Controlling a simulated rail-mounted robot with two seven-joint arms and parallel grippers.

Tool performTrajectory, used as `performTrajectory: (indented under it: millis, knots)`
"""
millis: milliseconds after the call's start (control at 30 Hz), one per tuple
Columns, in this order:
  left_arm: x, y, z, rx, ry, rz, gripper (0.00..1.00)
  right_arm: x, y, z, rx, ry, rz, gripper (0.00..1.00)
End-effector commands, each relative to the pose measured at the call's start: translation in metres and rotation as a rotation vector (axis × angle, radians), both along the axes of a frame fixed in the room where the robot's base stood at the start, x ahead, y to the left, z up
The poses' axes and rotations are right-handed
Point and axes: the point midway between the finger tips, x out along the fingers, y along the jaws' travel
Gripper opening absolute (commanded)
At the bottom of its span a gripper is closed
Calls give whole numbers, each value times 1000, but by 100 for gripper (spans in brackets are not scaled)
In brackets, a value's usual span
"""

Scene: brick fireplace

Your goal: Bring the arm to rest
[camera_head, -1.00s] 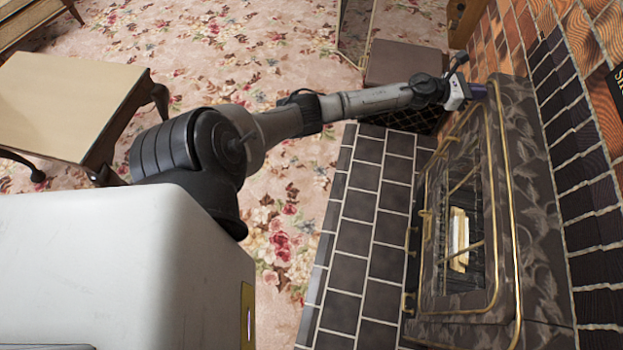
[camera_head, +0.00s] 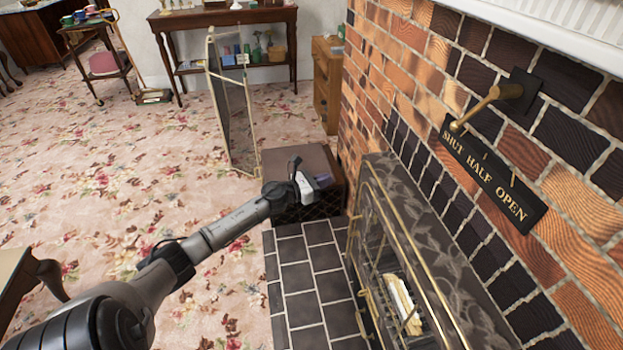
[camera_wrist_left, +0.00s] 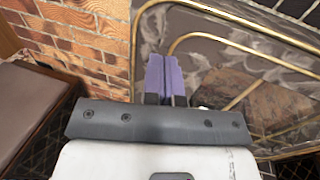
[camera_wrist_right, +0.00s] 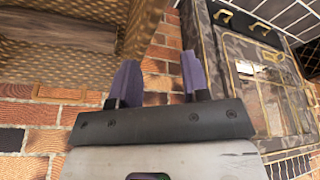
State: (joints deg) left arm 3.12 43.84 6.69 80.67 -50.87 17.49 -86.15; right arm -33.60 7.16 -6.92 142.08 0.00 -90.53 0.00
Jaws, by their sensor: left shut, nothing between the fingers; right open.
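My left arm reaches in from the lower left of the head view. Its gripper (camera_head: 318,181) is near the top left corner of the fireplace surround, above and in front of the brown box seat. In the left wrist view its purple fingers (camera_wrist_left: 165,78) are pressed together with nothing between them, in front of the surround and its brass rail. My right gripper is outside the head view. In the right wrist view its purple fingers (camera_wrist_right: 158,84) stand apart and empty, with brick wall and the fireplace behind them.
The marbled fireplace surround (camera_head: 440,240) with brass rails stands against the brick wall (camera_head: 400,75). A brown box seat (camera_head: 290,165) stands at its far end. A folding screen (camera_head: 235,115) and a side table (camera_head: 225,18) are farther back. Dark hearth tiles (camera_head: 308,275) lie in front; flowered carpet (camera_head: 120,190) is open at left.

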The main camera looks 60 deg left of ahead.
Motion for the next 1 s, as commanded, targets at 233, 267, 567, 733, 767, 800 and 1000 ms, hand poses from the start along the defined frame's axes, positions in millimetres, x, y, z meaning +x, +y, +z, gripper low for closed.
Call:
performTrajectory:
  millis: [233,267,567,733,767,800,1000]
  knots:
    - [-26,10,1,0,0,1,0,2,0,10,0,-5,-1,43]
    - [-27,10,1,0,0,1,0,2,0,11,0,-5,-1,43]
    - [-33,13,1,2,-2,0,0,2,2,12,7,-5,-5,43]
    - [-33,13,1,-30,1,0,0,3,2,12,7,-7,-6,43]
    - [-33,13,1,-54,4,1,0,3,2,12,7,-7,-6,43]
    - [-33,14,1,-96,8,8,0,3,2,12,7,-7,-6,43]
    - [-36,66,5,-546,-50,324,0,3,2,12,7,-7,-6,43]
